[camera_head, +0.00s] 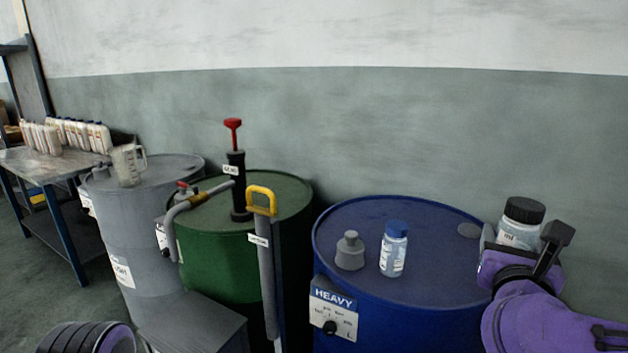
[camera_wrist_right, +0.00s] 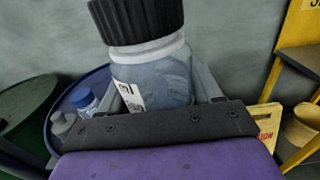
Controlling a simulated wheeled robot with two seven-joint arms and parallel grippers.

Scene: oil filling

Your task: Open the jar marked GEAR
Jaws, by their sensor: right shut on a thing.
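A clear jar (camera_head: 517,234) with a ribbed black lid (camera_head: 525,209) is between the fingers of my right gripper (camera_head: 522,243) at the right of the head view. The gripper is shut on the jar's body, below the lid. In the right wrist view the jar (camera_wrist_right: 160,78) is upright and slightly tilted, with the lid (camera_wrist_right: 138,18) on it. Its white label is only partly visible, and I cannot read GEAR on it. A smaller clear jar (camera_head: 392,256) with a blue lid stands on the blue drum. My left gripper is out of view.
A green drum (camera_head: 215,250) carries a red-handled pump (camera_head: 236,180). A grey drum (camera_head: 150,245) bears a clear jug (camera_head: 127,165). A bench (camera_head: 50,168) with several bottles stands far left.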

